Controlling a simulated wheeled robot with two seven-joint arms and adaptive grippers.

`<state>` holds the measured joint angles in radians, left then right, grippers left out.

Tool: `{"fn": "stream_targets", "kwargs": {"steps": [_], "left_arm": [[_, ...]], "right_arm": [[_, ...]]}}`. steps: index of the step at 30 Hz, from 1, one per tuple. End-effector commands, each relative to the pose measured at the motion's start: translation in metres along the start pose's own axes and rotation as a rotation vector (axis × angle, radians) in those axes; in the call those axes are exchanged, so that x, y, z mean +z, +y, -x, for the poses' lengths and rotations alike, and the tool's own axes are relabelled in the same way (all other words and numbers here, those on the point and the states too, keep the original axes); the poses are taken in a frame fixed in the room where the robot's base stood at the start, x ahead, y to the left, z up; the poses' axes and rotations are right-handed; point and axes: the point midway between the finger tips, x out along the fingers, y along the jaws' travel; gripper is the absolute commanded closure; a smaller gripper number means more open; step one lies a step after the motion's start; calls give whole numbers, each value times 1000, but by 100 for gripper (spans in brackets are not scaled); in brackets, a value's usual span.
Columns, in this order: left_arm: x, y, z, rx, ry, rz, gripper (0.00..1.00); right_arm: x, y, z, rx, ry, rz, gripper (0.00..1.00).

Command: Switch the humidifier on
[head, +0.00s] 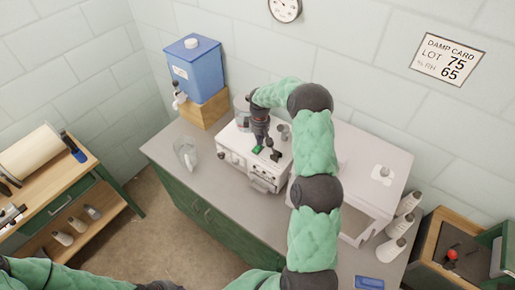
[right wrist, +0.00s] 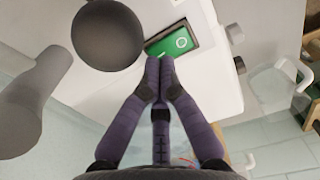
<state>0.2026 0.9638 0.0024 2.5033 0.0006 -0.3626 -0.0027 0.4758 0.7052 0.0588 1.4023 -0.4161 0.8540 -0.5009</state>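The humidifier (head: 232,150) is a white box with knobs on its front, standing on the grey counter. A green switch (head: 257,150) is on its top; the right wrist view shows it as a green plate with a pale ring (right wrist: 180,42). My right gripper (head: 261,143) points down at the humidifier's top, right by the switch. In the right wrist view its fingers (right wrist: 160,66) are together and empty, with the tips just beside the switch's edge; I cannot tell whether they touch. My left gripper (head: 160,286) shows only as a dark piece at the bottom edge.
A clear jug (head: 186,155) stands left of the humidifier. A blue water tank (head: 195,68) sits on a wooden block (head: 204,108) behind it. A large white case (head: 372,160) and several white bottles (head: 398,228) are on the right. The counter's front left is clear.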

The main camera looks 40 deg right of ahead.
Motion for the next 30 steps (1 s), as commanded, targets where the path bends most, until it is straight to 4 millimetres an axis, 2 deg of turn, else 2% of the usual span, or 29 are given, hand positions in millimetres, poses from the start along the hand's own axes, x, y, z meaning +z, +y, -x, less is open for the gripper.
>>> {"fn": "stream_targets", "kwargs": {"steps": [30], "left_arm": [[0,-3,-9,0,0,0,100]], "right_arm": [[0,0,-14,0,0,0,100]]}}
